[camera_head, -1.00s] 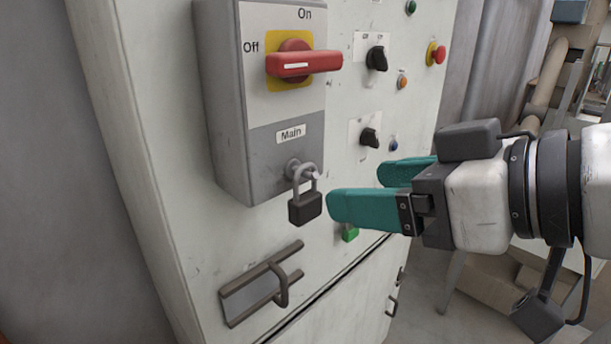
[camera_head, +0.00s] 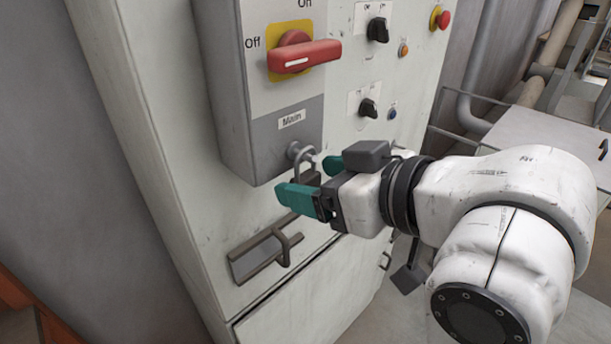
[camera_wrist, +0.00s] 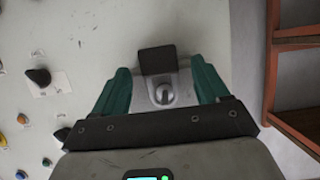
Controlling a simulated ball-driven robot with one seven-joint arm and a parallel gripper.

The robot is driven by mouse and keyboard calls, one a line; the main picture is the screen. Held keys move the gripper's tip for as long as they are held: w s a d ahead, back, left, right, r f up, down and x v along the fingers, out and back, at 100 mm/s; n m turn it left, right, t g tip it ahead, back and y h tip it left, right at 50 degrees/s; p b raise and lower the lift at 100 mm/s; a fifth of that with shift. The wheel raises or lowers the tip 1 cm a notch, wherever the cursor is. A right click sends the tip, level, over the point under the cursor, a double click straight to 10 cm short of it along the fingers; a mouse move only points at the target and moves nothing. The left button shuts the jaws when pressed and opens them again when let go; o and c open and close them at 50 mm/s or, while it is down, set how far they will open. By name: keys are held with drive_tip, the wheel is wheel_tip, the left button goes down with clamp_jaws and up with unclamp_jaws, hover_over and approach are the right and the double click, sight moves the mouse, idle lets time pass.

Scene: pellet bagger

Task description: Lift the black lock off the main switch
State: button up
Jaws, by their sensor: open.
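The black lock (camera_head: 307,176) hangs by its grey shackle from the ring below the "Main" label on the grey switch box (camera_head: 232,110). The red switch handle (camera_head: 304,56) above it lies sideways on a yellow plate, pointing right. My gripper (camera_head: 309,178) is open, with one teal finger on each side of the lock; the near finger hides part of the lock body. In the wrist view, the lock's dark body (camera_wrist: 157,60) sits between the open fingertips (camera_wrist: 160,68), with a gap visible on either side. I cannot tell if a finger touches it.
A metal bracket with a hook (camera_head: 268,254) is on the cabinet below the lock. Black knobs (camera_head: 368,108) and a red button (camera_head: 439,18) are on the panel to the right. Orange-brown shelving (camera_wrist: 294,80) stands at the right of the wrist view.

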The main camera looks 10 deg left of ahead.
drive_tip(key=shift+w+a+f, duration=0.1)
drive_tip(key=shift+w+a, duration=0.05)
drive_tip(key=shift+a, duration=0.05)
drive_tip(key=shift+c, duration=0.4)
drive_tip(key=c, duration=1.1)
